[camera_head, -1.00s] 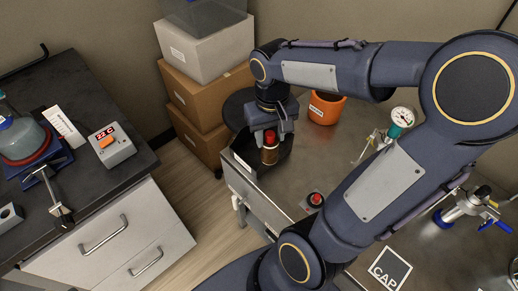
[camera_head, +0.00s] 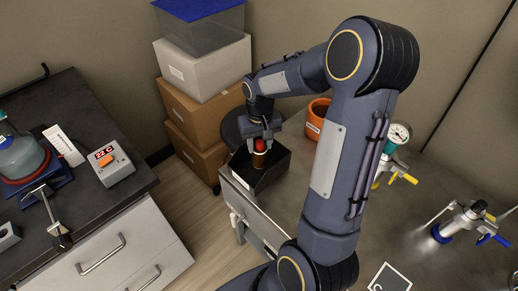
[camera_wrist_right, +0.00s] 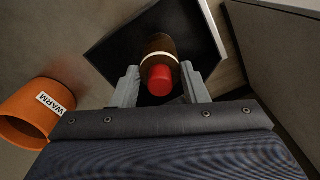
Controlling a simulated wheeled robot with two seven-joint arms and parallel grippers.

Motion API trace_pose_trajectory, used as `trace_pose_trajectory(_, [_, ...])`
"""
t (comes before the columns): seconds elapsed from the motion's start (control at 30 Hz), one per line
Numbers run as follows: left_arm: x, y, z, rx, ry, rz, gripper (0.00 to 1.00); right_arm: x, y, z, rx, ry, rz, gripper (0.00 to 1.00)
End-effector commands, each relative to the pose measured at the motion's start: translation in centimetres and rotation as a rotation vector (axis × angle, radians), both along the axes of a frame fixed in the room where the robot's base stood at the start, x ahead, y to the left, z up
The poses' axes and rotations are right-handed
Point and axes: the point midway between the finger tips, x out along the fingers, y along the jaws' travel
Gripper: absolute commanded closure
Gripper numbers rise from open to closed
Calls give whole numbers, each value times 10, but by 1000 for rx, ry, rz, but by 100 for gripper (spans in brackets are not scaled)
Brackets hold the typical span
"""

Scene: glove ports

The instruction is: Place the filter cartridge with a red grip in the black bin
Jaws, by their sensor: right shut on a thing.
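The filter cartridge has a brown body with a pale band and a red grip; it shows in the head view (camera_head: 260,158) and in the right wrist view (camera_wrist_right: 159,48). My right gripper (camera_head: 263,138) is shut on it from above, its fingers (camera_wrist_right: 160,88) either side of the red end. The cartridge is upright over the black bin (camera_head: 270,180), its lower end within the bin's outline. I cannot tell whether it touches the bin's floor. The bin also shows in the right wrist view (camera_wrist_right: 203,38). My left gripper is not in view.
The bin sits at the steel bench's left end. An orange pot (camera_head: 316,115), marked WARM in the wrist view, stands close by. A gauge fitting (camera_head: 395,145) and a metal valve (camera_head: 465,220) are further right. Stacked boxes (camera_head: 200,110) stand behind left.

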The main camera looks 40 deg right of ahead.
Motion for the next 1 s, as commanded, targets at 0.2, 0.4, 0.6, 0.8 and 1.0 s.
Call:
trace_pose_trajectory(0.2, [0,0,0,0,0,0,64,6,-2,-18,0,3,0,94])
trace_pose_trajectory(0.4, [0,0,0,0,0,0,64,6,-2,-39,0,0,2,94])
trace_pose_trajectory(0.6, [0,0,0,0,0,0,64,7,-2,-39,0,-1,1,94])
trace_pose_trajectory(0.8, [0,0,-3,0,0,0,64,6,-2,-42,0,-1,1,52])
trace_pose_trajectory(1.0, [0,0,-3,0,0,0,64,6,-2,-42,0,-1,1,38])
